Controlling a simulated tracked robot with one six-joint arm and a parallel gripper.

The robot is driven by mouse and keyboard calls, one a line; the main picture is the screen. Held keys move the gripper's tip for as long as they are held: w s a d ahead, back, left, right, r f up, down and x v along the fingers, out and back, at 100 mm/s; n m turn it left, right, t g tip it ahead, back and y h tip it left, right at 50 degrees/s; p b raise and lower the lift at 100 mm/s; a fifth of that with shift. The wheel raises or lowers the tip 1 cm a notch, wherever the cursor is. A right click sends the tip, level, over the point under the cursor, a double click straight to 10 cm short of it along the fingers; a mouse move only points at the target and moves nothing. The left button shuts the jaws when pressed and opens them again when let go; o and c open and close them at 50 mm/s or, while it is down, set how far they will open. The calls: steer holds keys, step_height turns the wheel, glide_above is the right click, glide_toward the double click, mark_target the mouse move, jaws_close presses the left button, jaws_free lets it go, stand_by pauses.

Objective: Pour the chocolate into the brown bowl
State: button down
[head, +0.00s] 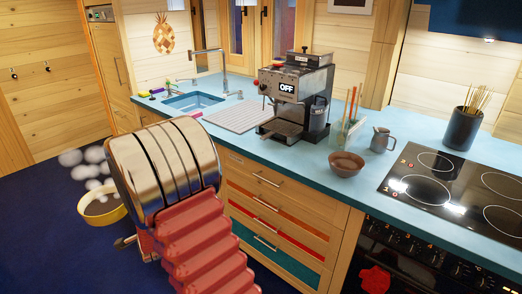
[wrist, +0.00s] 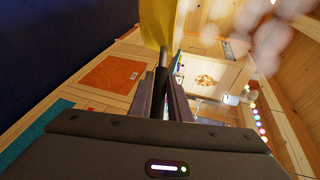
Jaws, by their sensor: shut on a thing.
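The yellow pan (head: 104,217) is at the left in the head view, away from the counter and over the dark blue floor. It looks roughly upright, with a dim brownish inside partly hidden by pale steam puffs. In the wrist view, my gripper (wrist: 163,98) is shut on the dark handle (wrist: 161,72) of the yellow pan (wrist: 158,24). My arm hides most of the gripper in the head view. The brown bowl (head: 346,165) stands upright on the blue counter, far to the right of the pan. Its inside looks brown; I cannot tell whether it holds anything.
The coffee machine (head: 295,97) stands on the counter (head: 300,158), left of the bowl. A glass with sticks (head: 350,133) is behind the bowl. A small grey jug (head: 381,140) and the black hob (head: 450,188) are to its right. Drawers (head: 270,205) front the counter.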

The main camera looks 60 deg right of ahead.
steer(key=s+d+r+m+g+h, duration=0.3)
steer(key=s+d, duration=0.2)
steer(key=d, duration=0.5)
steer(key=s+d+r+m+g+h, duration=0.25)
steer(key=s+d, duration=0.35)
steer(key=d, duration=0.4)
steer(key=s+d+r+m+g+h, duration=0.25)
steer(key=s+d, duration=0.25)
steer(key=d, duration=0.5)
steer(key=s+d+r+m+g, duration=0.1)
steer(key=s+d+m+g, duration=0.2)
steer(key=s, duration=0.6)
steer(key=s+d+r+m+g, duration=0.2)
steer(key=s+d+m+g, duration=0.1)
steer(key=s+d, duration=0.5)
steer(key=s+d+r+m+g, duration=0.1)
steer(key=s+d+m+g, duration=0.2)
steer(key=s, duration=0.9)
steer(key=shift+s+d+r+g+h, duration=0.3)
steer(key=shift+d+g, duration=0.7)
steer(key=shift+d, duration=0.2)
